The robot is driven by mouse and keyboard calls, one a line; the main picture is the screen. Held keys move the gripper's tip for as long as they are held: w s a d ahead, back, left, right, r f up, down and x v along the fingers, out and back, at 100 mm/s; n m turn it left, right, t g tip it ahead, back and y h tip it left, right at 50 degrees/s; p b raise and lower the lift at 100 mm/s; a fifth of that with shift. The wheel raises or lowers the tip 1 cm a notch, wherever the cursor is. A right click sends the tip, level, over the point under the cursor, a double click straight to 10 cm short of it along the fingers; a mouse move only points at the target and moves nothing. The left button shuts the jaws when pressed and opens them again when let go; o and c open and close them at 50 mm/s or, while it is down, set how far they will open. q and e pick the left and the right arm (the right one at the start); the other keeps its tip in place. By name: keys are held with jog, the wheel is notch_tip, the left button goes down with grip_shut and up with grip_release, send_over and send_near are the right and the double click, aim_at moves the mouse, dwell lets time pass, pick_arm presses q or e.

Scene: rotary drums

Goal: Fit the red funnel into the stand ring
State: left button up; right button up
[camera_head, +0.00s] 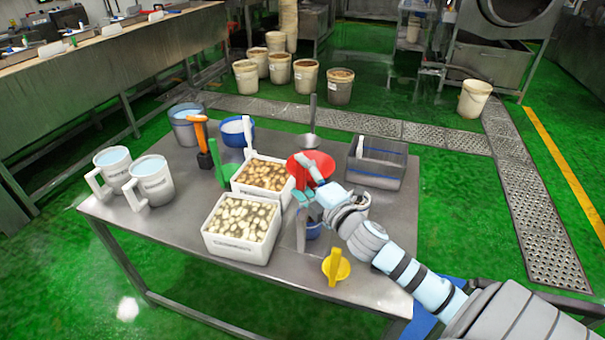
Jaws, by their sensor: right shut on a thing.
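The red funnel (318,162) is at my right gripper (308,190), over the middle right of the metal table. My right gripper is shut on the funnel, and its fingers and wrist cover part of it. A grey upright piece (301,228) and a blue cup-like thing (313,230) stand just below the gripper. They may belong to the stand, but my arm hides much of this spot and I cannot make out the ring clearly. My left gripper is not in view.
Two white crates of pieces (238,252) (238,187) stand left of the gripper. A grey bin (375,182) is behind right, and a yellow funnel-like piece (336,268) lies in front. White jugs (152,190) are far left. The table's front left is clear.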

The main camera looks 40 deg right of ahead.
jog(key=shift+f, duration=0.4)
jog(key=shift+r, duration=0.1)
dwell(0.4)
jog(key=shift+p, duration=0.55)
dwell(0.5)
jog(key=shift+f+b, duration=1.85)
jog(key=shift+f, duration=0.4)
jog(key=o, duration=1.6)
jog(key=shift+s, duration=0.15)
